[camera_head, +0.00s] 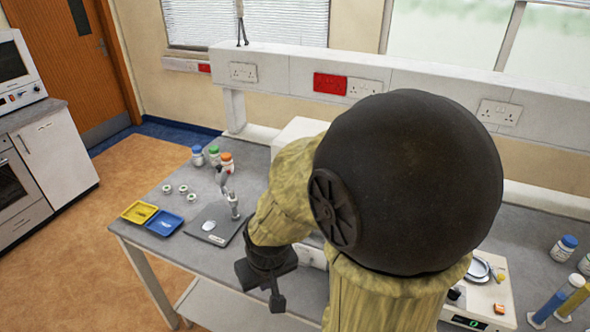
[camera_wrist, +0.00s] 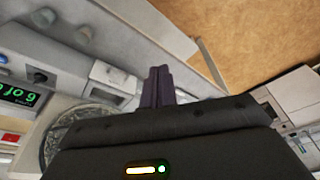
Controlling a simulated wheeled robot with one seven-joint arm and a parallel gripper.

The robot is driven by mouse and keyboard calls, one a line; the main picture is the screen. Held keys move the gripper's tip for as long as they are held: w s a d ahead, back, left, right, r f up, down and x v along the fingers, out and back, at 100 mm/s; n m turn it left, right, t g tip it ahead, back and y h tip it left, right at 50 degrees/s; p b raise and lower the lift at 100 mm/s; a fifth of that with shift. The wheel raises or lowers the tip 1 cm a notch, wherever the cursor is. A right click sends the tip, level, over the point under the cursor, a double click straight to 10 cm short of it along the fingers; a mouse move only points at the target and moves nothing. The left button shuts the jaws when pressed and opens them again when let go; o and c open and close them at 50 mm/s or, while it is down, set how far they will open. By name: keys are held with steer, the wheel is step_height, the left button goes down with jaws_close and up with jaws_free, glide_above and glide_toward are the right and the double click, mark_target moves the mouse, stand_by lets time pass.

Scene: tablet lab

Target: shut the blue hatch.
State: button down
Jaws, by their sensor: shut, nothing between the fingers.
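I cannot make out a blue hatch in either view. My arm covers the middle of the bench in the head view, so what stands behind it is largely hidden. My gripper (camera_head: 276,298) hangs at the bench's front edge in the head view. In the wrist view its two dark fingers (camera_wrist: 158,84) are together, with nothing between them. A white boxy housing (camera_head: 300,128) shows partly behind my arm; I cannot tell whether the hatch is on it.
The grey bench (camera_head: 165,245) holds a yellow tray (camera_head: 139,212), a blue tray (camera_head: 164,224), a grey device (camera_head: 214,226) and several capped jars (camera_head: 213,154). A balance with a green display (camera_head: 470,323) stands right of my arm. Floor (camera_head: 120,185) is free at left.

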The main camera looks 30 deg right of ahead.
steer(key=w+d+r+n+h, duration=0.1)
steer(key=w+d+r+n, duration=0.1)
steer(key=r+n, duration=0.6)
steer(key=w+d+r+n+h+p, duration=0.1)
steer(key=w+d+r+n, duration=0.1)
steer(key=r+n, duration=0.6)
steer(key=w+d+r+n+h, duration=0.1)
steer(key=w+d+r+n, duration=0.2)
steer(key=r+n, duration=0.5)
steer(key=d+n, duration=0.1)
steer(key=n, duration=0.1)
steer(key=shift+r+n+p, duration=0.2)
steer(key=shift+n+p, duration=0.1)
steer(key=shift+p, duration=0.05)
steer(key=shift+w, duration=0.2)
steer(key=shift+f, duration=0.15)
steer(key=w+d+f+p, duration=0.4)
steer(key=w+d+f, duration=0.1)
steer(key=f, duration=0.4)
steer(key=shift+d, duration=0.35)
steer(key=shift+w, duration=0.1)
